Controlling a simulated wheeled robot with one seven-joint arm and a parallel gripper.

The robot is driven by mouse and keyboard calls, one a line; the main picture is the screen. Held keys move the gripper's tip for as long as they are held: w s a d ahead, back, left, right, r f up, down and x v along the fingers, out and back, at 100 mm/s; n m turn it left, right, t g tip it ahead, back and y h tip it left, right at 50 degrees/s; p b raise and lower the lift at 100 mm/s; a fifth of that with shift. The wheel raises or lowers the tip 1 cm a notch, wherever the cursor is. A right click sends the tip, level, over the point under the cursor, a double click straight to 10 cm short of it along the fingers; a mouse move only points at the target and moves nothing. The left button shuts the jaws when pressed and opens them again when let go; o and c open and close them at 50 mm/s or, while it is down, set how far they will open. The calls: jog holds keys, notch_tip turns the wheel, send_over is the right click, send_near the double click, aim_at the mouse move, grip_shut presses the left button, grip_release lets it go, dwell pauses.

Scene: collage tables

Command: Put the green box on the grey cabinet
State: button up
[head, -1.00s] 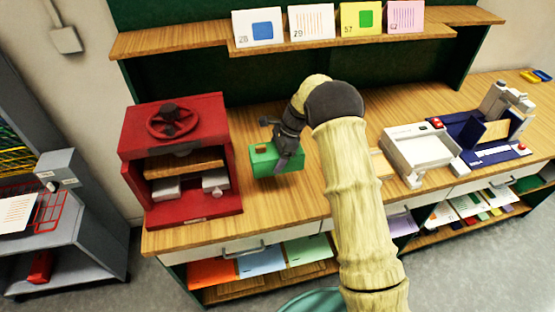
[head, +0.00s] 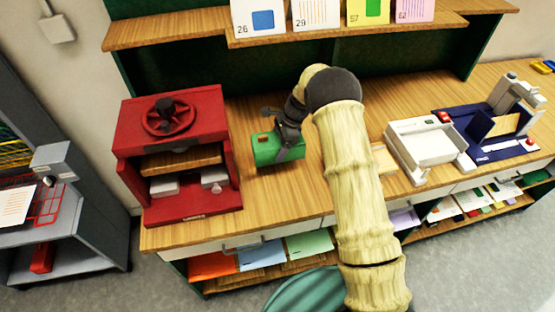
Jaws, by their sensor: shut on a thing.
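The green box (head: 266,150) is on or just above the wooden table (head: 265,205), to the right of the red press. My gripper (head: 288,148) is shut on the green box from its right side. I cannot tell whether the box is clear of the table top. The grey cabinet (head: 92,215) stands at the left, apart from the table, with a red wire basket and a grey device on its top.
The red press (head: 172,118) stands between the green box and the grey cabinet. A white tray device (head: 422,150) and a blue machine (head: 490,135) stand to the right. A shelf with cards (head: 310,35) runs along the back.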

jog(key=shift+f+p, duration=0.3)
jog(key=shift+f, duration=1.15)
notch_tip(320, 180, down, 4)
jog(key=shift+r+p, duration=0.2)
jog(key=shift+p, duration=0.65)
jog(key=shift+f, duration=0.3)
jog(key=shift+f, duration=0.2)
jog(key=o, duration=1.1)
jog(key=shift+r, duration=0.1)
